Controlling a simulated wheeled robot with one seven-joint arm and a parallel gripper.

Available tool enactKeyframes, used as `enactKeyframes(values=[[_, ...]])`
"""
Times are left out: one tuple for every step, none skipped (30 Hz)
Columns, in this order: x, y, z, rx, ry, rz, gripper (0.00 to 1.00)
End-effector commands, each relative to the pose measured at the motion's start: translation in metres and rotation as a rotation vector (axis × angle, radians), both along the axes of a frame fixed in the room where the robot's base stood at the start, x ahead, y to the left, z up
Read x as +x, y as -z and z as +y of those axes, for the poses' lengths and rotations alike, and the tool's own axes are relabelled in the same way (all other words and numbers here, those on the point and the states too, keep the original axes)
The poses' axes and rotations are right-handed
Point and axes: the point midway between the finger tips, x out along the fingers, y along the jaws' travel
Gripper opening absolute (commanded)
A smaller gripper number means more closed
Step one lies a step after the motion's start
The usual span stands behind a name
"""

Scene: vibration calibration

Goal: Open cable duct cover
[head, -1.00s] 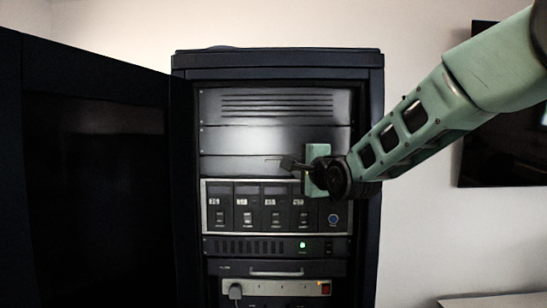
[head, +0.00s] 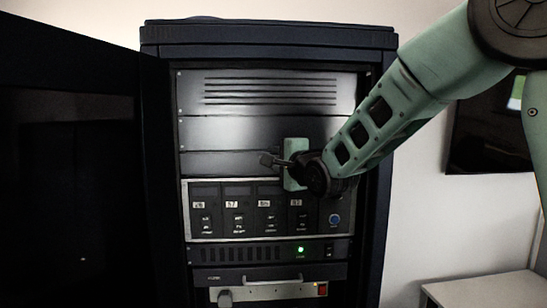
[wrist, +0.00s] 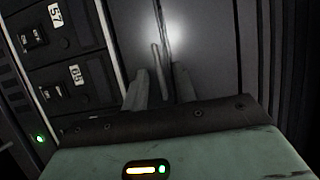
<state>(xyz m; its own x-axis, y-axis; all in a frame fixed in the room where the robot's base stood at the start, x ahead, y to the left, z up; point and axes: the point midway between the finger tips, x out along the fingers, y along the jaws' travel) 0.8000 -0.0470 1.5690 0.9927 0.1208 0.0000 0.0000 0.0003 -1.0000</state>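No part is marked as the cable duct cover. Plain dark panels (head: 225,133) fill the rack's upper part, and one of them may be it; I cannot tell which. In the wrist view, the smooth panel (wrist: 205,40) has a seam, with a thin grey bar (wrist: 157,62) by it. My gripper (head: 268,160) is in front of the panels, just above the switch unit. In the wrist view, my gripper (wrist: 158,88) shows two grey fingers apart, with the bar's end beyond the gap. I cannot tell whether they touch it.
The cabinet (head: 160,130) stands with its dark door (head: 65,130) swung open at the left. Below the panels are a switch unit (head: 262,222), a unit with a green light (head: 301,250) and a power strip (head: 265,293). A table (head: 490,292) is at the lower right.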

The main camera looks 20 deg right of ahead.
Motion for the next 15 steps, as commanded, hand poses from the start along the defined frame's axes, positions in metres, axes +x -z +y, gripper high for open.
enactKeyframes(values=[[0.0, 0.0002, 0.0, 0.0, 0.0, 0.0, 0.27], [0.0, 0.0002, 0.0, 0.0, 0.0, 0.0, 0.27], [0.0, 0.0003, 0.0001, 0.0, 0.0, 0.0, 0.27], [0.0, 0.0003, 0.0, 0.0, 0.0, 0.0, 0.24], [0.0001, 0.0002, 0.0, 0.0, 0.0, 0.0, 0.16], [0.0001, 0.0002, 0.0001, 0.0, 0.0, 0.0, 0.05], [0.0001, 0.0002, 0.0001, 0.0, 0.0, 0.0, 0.0], [0.0001, 0.0002, 0.0001, 0.0, 0.0, 0.0, 0.0], [0.0001, 0.0002, 0.0001, 0.0, 0.0, 0.0, 0.0], [0.0001, 0.0002, 0.0001, 0.0, 0.0, 0.0, 0.0], [0.0001, 0.0003, 0.0001, 0.0, 0.0, 0.0, 0.0], [0.0001, 0.0004, 0.0001, 0.0, 0.0, 0.0, 0.0], [0.0001, 0.0006, 0.0001, -0.001, 0.0, 0.0, 0.0], [0.0, 0.0009, 0.0001, -0.001, 0.0, -0.001, 0.0], [-0.0001, 0.0014, 0.0001, -0.002, 0.0, -0.003, 0.0]])
